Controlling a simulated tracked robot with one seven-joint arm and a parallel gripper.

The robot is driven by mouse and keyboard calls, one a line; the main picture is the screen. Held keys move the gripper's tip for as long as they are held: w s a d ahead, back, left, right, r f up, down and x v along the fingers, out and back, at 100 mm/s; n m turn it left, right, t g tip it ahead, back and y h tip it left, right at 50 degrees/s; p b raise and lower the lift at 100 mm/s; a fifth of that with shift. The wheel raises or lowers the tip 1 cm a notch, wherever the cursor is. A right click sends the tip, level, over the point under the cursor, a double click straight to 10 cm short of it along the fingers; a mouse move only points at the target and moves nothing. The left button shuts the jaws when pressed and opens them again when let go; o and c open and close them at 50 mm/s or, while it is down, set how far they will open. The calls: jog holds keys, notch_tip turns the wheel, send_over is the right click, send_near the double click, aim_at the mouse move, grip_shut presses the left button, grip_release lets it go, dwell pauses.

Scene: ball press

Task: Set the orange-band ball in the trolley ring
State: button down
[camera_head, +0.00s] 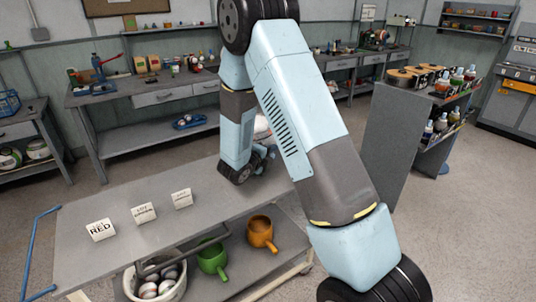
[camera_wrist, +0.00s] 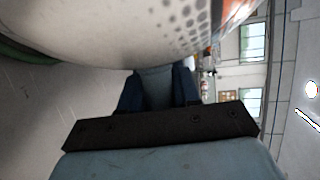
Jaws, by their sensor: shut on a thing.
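In the wrist view a large pale ball (camera_wrist: 150,30) with grey dots fills the top, with an orange-red band at its upper right. My gripper (camera_wrist: 157,82) is shut on this ball, its dark fingers against the underside. In the head view my arm hides most of the gripper; a small pale piece of what appears to be the ball shows beside my forearm above the far end of the trolley (camera_head: 110,254). The trolley has a grey top and a blue handle. I cannot make out its ring; my arm covers part of the top.
Several small cards stand on the trolley top, one reading RED (camera_head: 101,229). On the lower shelf are a white bucket of balls (camera_head: 130,285), a green pot (camera_head: 212,258) and an orange pot (camera_head: 261,232). A grey shelf unit (camera_head: 395,150) stands right; workbenches line the back wall.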

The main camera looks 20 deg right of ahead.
jog(key=shift+f, duration=0.1)
jog(key=c, duration=0.8)
grip_release()
jog(key=shift+s+a+r, duration=0.15)
jog(key=shift+a+r, duration=0.1)
jog(key=shift+r, duration=0.1)
jog(key=v, duration=1.1)
jog(key=shift+s, duration=0.2)
